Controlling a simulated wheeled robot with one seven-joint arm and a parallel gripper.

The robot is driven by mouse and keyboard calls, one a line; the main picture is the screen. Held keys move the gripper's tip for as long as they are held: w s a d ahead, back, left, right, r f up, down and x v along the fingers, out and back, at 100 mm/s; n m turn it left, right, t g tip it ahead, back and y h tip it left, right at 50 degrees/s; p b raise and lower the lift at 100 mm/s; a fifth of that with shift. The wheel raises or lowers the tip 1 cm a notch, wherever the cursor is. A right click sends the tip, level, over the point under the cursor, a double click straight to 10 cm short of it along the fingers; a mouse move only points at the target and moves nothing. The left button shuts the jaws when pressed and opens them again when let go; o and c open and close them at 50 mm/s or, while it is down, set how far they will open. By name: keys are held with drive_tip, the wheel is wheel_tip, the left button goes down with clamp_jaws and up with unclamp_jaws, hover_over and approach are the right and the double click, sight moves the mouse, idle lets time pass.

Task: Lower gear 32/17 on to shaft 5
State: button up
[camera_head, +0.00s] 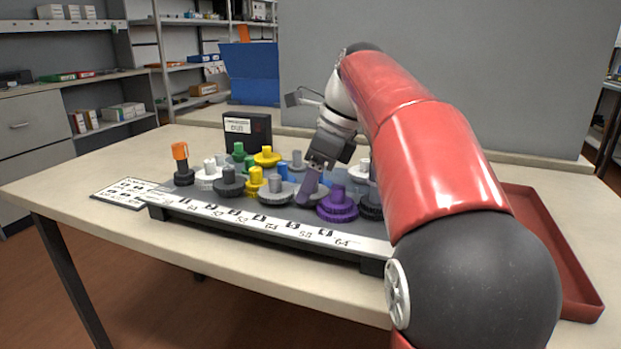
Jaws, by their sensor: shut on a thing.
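My gripper (322,165) points down and tilted above the right-middle part of a dark board (170,212) that bears several gears. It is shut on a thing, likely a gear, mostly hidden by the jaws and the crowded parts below. A slanted dull-purple piece (308,187) shows just below the jaws; I cannot tell whether it is held. A purple stepped gear (337,206) sits near the board's front edge, right of that piece. The front strip (262,219) carries number labels too small to read surely. I cannot pick out gear 32/17 or shaft 5.
Yellow (266,157), grey (229,183), white and green gears crowd the board. An orange-topped post (181,160) stands at its left end. A black box (247,131) stands behind, a label card (131,193) lies left, and a red tray (562,262) lies right, partly behind my arm.

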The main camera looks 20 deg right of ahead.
sight(327, 192)
idle(0.3)
drive_tip(key=o, duration=1.1)
drive_tip(key=shift+c, duration=0.2)
drive_tip(key=shift+r, duration=0.1)
drive_tip(key=p+v, duration=0.1)
drive_tip(key=v, duration=0.6)
drive_tip(key=shift+d+r+p, duration=0.1)
drive_tip(key=shift+r+p, duration=0.15)
drive_tip(key=shift+p, duration=0.15)
drive_tip(key=shift+s, duration=0.1)
